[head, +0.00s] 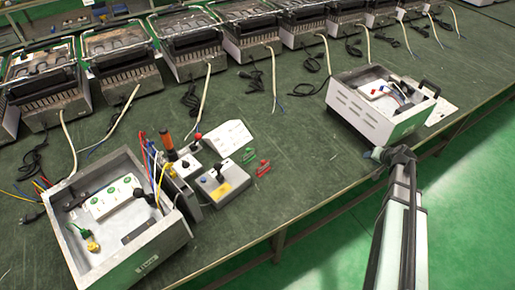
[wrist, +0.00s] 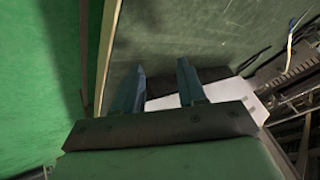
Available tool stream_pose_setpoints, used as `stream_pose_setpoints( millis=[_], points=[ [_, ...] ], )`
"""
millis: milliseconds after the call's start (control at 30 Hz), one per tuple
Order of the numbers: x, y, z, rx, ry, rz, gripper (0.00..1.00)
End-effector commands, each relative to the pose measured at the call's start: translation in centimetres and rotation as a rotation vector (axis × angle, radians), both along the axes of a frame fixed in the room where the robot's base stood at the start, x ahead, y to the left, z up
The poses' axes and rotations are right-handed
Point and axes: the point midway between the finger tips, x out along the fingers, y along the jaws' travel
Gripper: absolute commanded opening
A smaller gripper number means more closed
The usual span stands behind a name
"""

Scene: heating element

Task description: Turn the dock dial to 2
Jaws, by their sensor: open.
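My gripper (head: 385,155) is open and empty at the table's front edge, just in front of the right metal case (head: 375,118). In the wrist view its two fingers (wrist: 160,68) stand apart, with the dark green tabletop beyond them. No dial is clearly marked as the dock dial, and no numbers can be read. A white panel with green round parts (head: 112,198) lies inside the left open case (head: 150,262).
Two red and green clips (head: 262,168) lie near the control box. A white sloped box (head: 230,138) stands behind it. Several heater units (head: 120,62) with loose cables line the back. The table (head: 300,185) is clear between the control box and the right case.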

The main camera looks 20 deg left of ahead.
Motion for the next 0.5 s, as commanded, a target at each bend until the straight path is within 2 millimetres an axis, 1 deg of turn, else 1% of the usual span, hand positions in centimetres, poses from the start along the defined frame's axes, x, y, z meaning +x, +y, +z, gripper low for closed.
stream_pose_setpoints(
  millis=[33, 333, 500],
  points=[
    [0.7, 0.6, 0.4, -0.031, -0.014, 0.039, 0.40],
    [3.8, 4.2, 3.2, -0.233, -0.103, 0.287, 0.40],
    [4.2, 7.3, 3.3, -0.234, -0.085, 0.339, 0.40]
  ],
)
